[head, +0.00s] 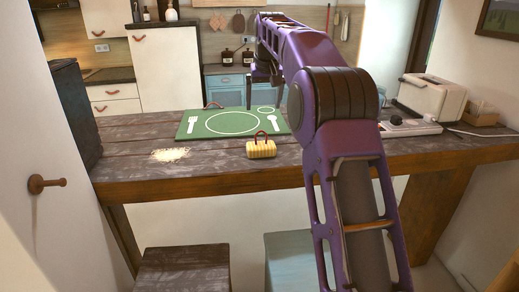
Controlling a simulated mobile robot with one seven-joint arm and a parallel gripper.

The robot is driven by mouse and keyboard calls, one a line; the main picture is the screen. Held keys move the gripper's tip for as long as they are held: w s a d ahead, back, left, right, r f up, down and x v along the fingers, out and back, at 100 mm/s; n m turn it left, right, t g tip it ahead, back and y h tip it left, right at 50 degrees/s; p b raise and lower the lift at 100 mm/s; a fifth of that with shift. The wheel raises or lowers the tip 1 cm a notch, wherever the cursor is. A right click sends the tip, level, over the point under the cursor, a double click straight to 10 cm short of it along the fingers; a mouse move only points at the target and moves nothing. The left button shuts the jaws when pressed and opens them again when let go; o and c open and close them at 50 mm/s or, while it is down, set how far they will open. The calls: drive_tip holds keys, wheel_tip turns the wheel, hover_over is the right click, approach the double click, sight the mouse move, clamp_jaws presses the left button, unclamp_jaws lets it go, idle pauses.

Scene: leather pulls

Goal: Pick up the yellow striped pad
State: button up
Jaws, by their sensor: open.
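The yellow striped pad (261,149) is a small block with a reddish-brown loop on top. It sits near the front edge of the dark wooden counter (215,170), just in front of the green placemat (196,133). My gripper (266,98) hangs from the end of my purple arm, fingers pointing down. It is open and empty, above and beyond the pad near the back of the placemat, apart from the pad. Its fingertips are small and dark here, so their exact height is hard to tell.
A white toaster (430,98) and a white power strip (404,128) are at the right. A dark box (76,112) stands at the left end. Stools (183,268) stand below the counter's front edge.

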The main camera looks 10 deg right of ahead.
sight(261, 131)
drive_tip(key=b+x, duration=0.1)
drive_tip(key=x, duration=1.3)
drive_tip(key=shift+w+d+f, duration=0.1)
drive_tip(key=shift+w+d, duration=0.05)
drive_tip(key=shift+w, duration=0.1)
clamp_jaws()
